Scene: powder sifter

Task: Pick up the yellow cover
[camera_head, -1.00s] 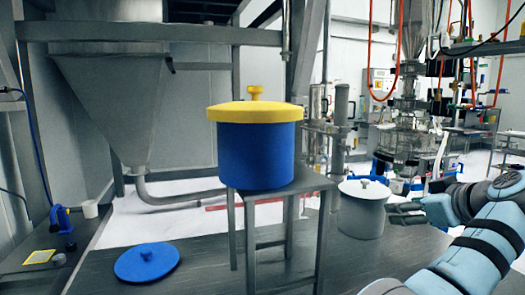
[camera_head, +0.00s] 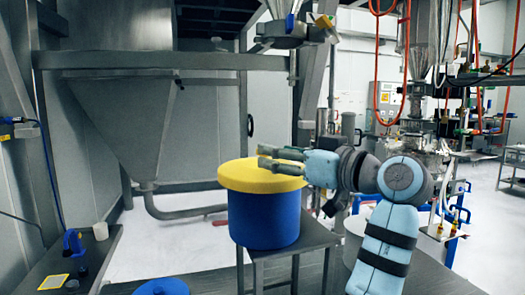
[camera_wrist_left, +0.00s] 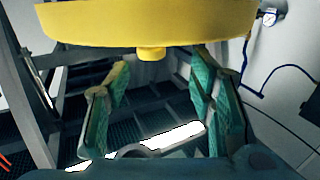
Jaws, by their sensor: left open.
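The yellow cover (camera_head: 245,181) sits on a blue pot (camera_head: 265,220), which stands on a grey stand (camera_head: 312,240). My left gripper (camera_head: 265,158) is over the cover's top, level with its knob, and its fingers hide the knob in the head view. In the left wrist view the cover (camera_wrist_left: 150,22) fills the top and its knob (camera_wrist_left: 151,54) points down between the tips of my open left gripper (camera_wrist_left: 158,62). A gap shows on both sides of the knob. My right gripper is not in view.
A blue lid (camera_head: 160,288) lies on the table at the bottom edge, partly cut off. A white pot (camera_head: 354,236) stands behind my arm, mostly hidden. A large grey hopper (camera_head: 120,120) with a steel frame is behind on the left.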

